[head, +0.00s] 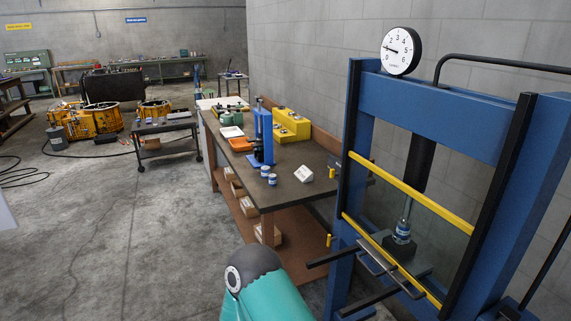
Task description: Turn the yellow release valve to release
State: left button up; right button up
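The blue press (448,110) stands at the right, with a round white gauge (401,51) on top whose needle points left, near the low numbers. I cannot surely identify the yellow release valve. Two small yellow pieces show at the press's left side, an upper yellow piece (332,173) and a lower yellow piece (329,240). Inside the press, a small blue and white part (402,232) stands upright under the dark ram (416,160). My teal arm shows at the bottom middle; neither gripper is in view.
Two yellow guard bars (412,190) cross the press front, and dark rails stick out low at its left. A workbench (292,190) with tools, cans and a white box stands left of it. Open concrete floor (130,240) lies further left, with a cart (165,128) beyond.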

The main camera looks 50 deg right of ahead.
aim_at(333, 174)
jog(key=z, duration=0.35)
jog(key=i, duration=1.1)
jog(key=z, duration=0.95)
jog(key=i, duration=0.35)
jog(key=z, duration=0.35)
jog(key=k, duration=0.9)
jog(key=z, duration=0.2)
jog(key=i, duration=0.9)
jog(key=u, duration=0.1)
